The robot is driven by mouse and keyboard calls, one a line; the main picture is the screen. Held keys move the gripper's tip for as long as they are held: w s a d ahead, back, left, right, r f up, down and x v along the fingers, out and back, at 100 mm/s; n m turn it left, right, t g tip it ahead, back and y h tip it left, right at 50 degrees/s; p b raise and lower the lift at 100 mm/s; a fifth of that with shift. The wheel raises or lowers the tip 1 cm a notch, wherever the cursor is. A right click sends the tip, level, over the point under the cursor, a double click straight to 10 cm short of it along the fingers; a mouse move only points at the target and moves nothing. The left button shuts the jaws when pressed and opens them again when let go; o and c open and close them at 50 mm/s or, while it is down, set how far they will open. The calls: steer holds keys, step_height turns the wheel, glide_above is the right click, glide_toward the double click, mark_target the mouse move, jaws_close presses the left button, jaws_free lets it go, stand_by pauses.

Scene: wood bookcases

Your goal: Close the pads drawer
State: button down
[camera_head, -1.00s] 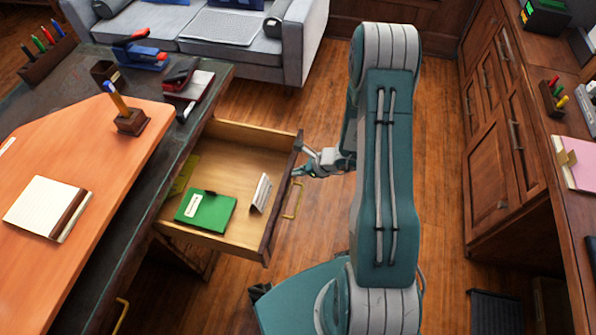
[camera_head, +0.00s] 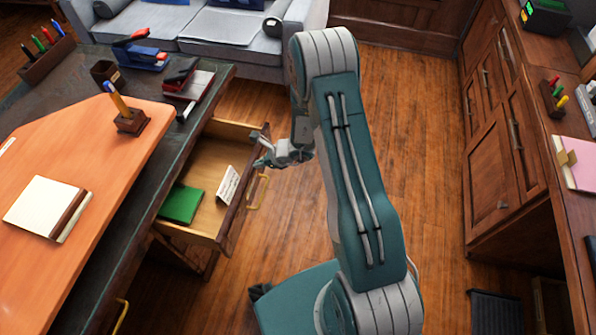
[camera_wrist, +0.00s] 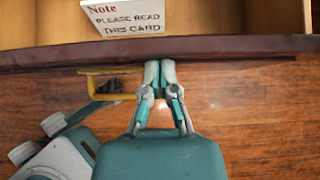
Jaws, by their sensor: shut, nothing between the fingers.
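The open drawer (camera_head: 236,200) sticks out from the dark desk. It holds a green pad (camera_head: 181,203) and a white card (camera_head: 228,185), which reads "Note PLEASE READ THIS CARD" in the wrist view (camera_wrist: 125,17). A brass handle (camera_head: 259,192) is on the drawer front, and it also shows in the wrist view (camera_wrist: 88,83). My gripper (camera_head: 262,152) is shut and empty at the drawer front, beyond the handle in the head view. In the wrist view, its fingertips (camera_wrist: 160,66) meet the front's edge (camera_wrist: 220,48), to the right of the handle.
The desk top (camera_head: 215,82) carries staplers and an orange board (camera_head: 90,180) with a notepad. A grey sofa (camera_head: 205,35) stands behind. A wooden cabinet (camera_head: 495,130) is on the right.

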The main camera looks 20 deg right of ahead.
steer(key=w+a, duration=1)
steer(key=a, duration=0.4)
steer(key=shift+w, duration=0.15)
